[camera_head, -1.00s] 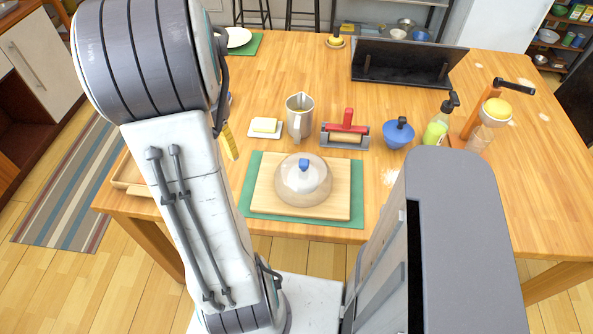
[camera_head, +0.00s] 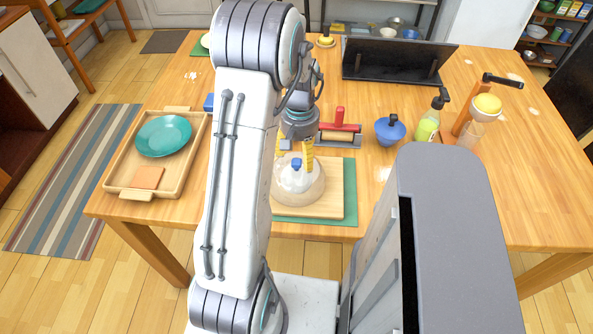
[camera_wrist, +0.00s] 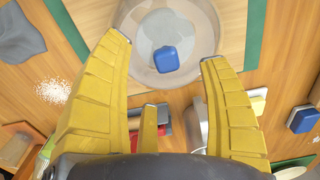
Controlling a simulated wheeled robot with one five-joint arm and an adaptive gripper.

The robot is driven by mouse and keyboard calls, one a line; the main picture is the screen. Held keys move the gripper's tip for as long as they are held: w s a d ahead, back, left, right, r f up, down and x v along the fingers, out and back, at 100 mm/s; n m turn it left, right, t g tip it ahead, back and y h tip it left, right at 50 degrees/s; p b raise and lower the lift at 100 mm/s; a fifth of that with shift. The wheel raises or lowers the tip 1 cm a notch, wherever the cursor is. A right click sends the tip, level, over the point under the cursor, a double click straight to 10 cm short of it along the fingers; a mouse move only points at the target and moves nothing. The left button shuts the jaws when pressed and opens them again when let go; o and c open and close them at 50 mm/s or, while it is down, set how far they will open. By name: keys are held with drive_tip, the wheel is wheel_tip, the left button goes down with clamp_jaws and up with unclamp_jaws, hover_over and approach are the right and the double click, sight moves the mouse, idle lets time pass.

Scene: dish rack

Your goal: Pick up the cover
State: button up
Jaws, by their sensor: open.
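The cover (camera_head: 299,192) is a clear dome with a blue knob (camera_head: 296,164) on top. It sits on a wooden cutting board (camera_head: 335,192) over a green mat. The cover also shows at the top of the wrist view (camera_wrist: 196,22), its blue knob (camera_wrist: 166,59) facing me. My gripper (camera_head: 296,157) is over the cover, pointing down, with its yellow fingers open and empty. In the wrist view the knob appears between the two long fingertips (camera_wrist: 165,50). I cannot tell how far above the knob the tips are.
A wooden tray (camera_head: 195,150) with a teal plate (camera_head: 164,136) is at the left. A soap bottle (camera_head: 430,122) and a dark rack (camera_head: 395,65) stand farther off. The right of the table is mostly clear.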

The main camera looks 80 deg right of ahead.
sight(299, 161)
drive_tip(key=shift+f, duration=2.3)
clamp_jaws()
